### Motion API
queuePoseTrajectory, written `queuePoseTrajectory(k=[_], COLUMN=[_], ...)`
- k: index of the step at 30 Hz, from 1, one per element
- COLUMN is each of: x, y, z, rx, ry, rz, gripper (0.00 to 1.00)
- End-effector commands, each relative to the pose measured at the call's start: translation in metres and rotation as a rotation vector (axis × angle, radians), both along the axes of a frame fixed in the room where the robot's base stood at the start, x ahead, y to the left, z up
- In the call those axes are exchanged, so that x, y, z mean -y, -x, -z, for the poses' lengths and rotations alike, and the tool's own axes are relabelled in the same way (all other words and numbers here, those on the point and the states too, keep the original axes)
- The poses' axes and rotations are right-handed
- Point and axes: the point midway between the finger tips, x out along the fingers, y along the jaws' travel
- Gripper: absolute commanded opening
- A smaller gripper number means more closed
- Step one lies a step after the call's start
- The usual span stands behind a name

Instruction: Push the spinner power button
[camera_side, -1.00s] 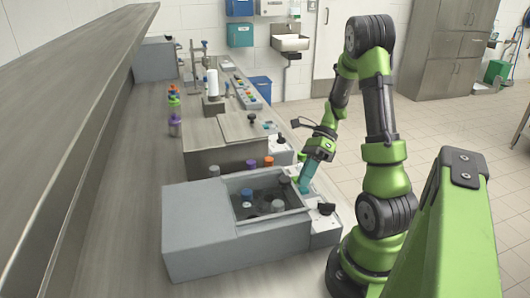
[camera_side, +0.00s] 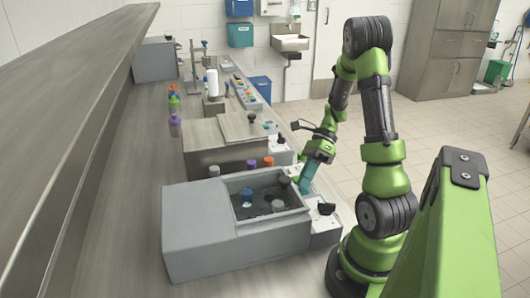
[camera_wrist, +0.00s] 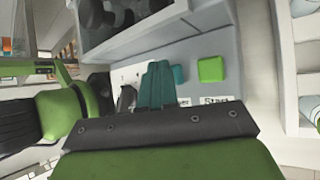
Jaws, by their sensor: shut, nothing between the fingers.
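The spinner (camera_side: 200,231) is a large grey box with an open basin, at the front of the bench in the side view. Its panel shows close up in the wrist view, with a green button (camera_wrist: 211,69) above a "Start" label. Beside it is a teal button (camera_wrist: 180,75), partly hidden behind my fingers, above a label ending in "wer". My gripper (camera_side: 303,190) is shut and empty, with teal fingers pointing down at the panel. In the wrist view my gripper (camera_wrist: 157,68) overlaps the teal button's left side; I cannot tell whether they touch.
A black knob (camera_wrist: 127,97) is left of my fingers. Several capped tubes, one with a grey cap (camera_side: 278,205), stand in the basin. A second box (camera_side: 215,145) is behind the spinner. A purple-capped container (camera_side: 175,122) stands farther back. The bench's left part is clear.

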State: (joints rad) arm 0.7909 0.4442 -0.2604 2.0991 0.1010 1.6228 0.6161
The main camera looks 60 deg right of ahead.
Motion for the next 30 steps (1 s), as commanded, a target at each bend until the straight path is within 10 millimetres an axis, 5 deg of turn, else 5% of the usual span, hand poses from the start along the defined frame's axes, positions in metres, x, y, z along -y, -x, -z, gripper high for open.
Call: queuePoseTrajectory(k=[18, 30], x=[0.000, 0.000], y=[0.000, 0.000], z=[-0.015, -0.053], rx=[0.000, 0.002], ry=[0.002, 0.003], rz=[-0.001, -0.002], gripper=[0.00, 0.00])
